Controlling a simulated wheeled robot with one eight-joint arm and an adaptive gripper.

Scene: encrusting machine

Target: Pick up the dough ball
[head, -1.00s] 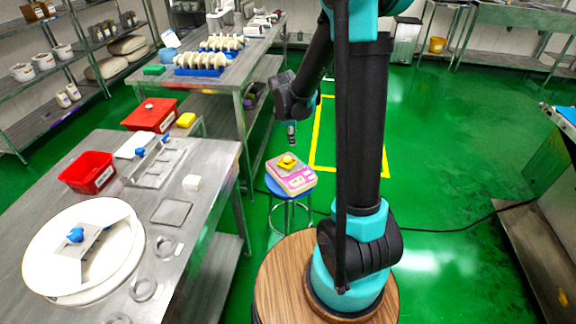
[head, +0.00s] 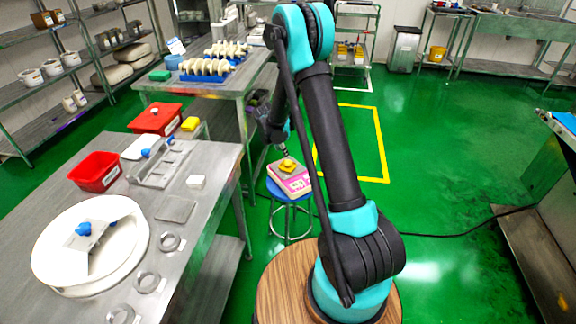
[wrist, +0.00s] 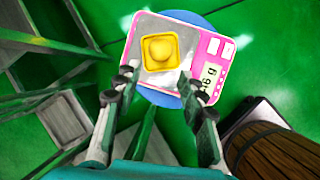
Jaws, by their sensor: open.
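The dough ball (wrist: 160,47) is a small yellow lump. It rests on a yellow square dish (wrist: 149,63) on a pink scale (wrist: 204,42), and the scale stands on a round blue stool (head: 292,197). The ball also shows small in the head view (head: 287,164). My gripper (wrist: 159,76) is open and empty in the wrist view, its two fingers apart, with the dish and ball seen just beyond the gap between the tips. In the head view my gripper (head: 284,150) is just above the scale, small and partly hidden.
A steel table (head: 215,155) at left holds red bins (head: 96,171), a large white disc (head: 60,245) and metal rings. A second table behind carries blue trays (head: 205,77). Open green floor lies to the right.

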